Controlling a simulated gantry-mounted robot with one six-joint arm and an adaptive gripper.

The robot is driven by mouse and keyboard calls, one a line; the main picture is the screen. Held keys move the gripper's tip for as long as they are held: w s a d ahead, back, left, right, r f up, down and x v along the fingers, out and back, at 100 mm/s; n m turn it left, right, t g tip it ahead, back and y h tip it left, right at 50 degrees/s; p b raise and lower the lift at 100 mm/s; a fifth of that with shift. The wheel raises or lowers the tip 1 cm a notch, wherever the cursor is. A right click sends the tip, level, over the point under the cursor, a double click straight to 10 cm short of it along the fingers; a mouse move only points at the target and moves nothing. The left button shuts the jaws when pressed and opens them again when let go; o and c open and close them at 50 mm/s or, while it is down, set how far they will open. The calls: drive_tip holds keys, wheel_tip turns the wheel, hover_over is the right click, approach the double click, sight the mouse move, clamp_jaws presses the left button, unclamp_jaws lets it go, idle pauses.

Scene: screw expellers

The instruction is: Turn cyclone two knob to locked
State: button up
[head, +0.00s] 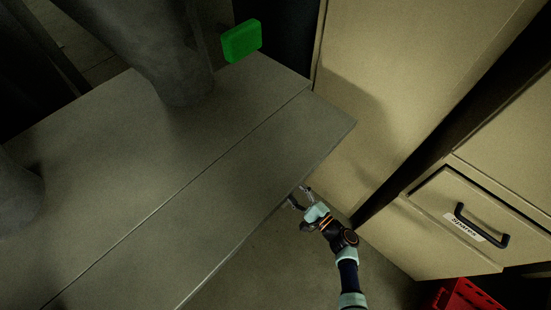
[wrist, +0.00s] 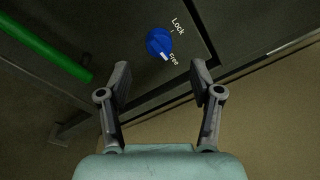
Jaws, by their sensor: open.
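A round blue knob (wrist: 159,43) shows in the wrist view on a dark panel, beyond my fingertips. Its pale pointer mark is turned toward the word "Free"; the word "Lock" is printed above and to the right. My gripper (wrist: 159,72) is open and empty, its two fingers apart on either side below the knob, not touching it. In the head view my gripper (head: 298,197) is at the front edge of the grey metal top (head: 225,190), and its fingertips are partly hidden by that edge. The knob is hidden in the head view.
A green bar (wrist: 45,50) runs at the upper left of the wrist view. In the head view, a green block (head: 242,40) is at the back, a beige cabinet (head: 400,60) and a drawer with a black handle (head: 481,226) are right, and a red crate (head: 465,297) is lower right.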

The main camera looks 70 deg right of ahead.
drive_tip(key=b+x, duration=0.2)
drive_tip(key=x, duration=0.5)
drive_tip(key=shift+f+b, duration=0.15)
drive_tip(key=shift+b, duration=0.2)
drive_tip(key=shift+s, duration=0.1)
clamp_jaws()
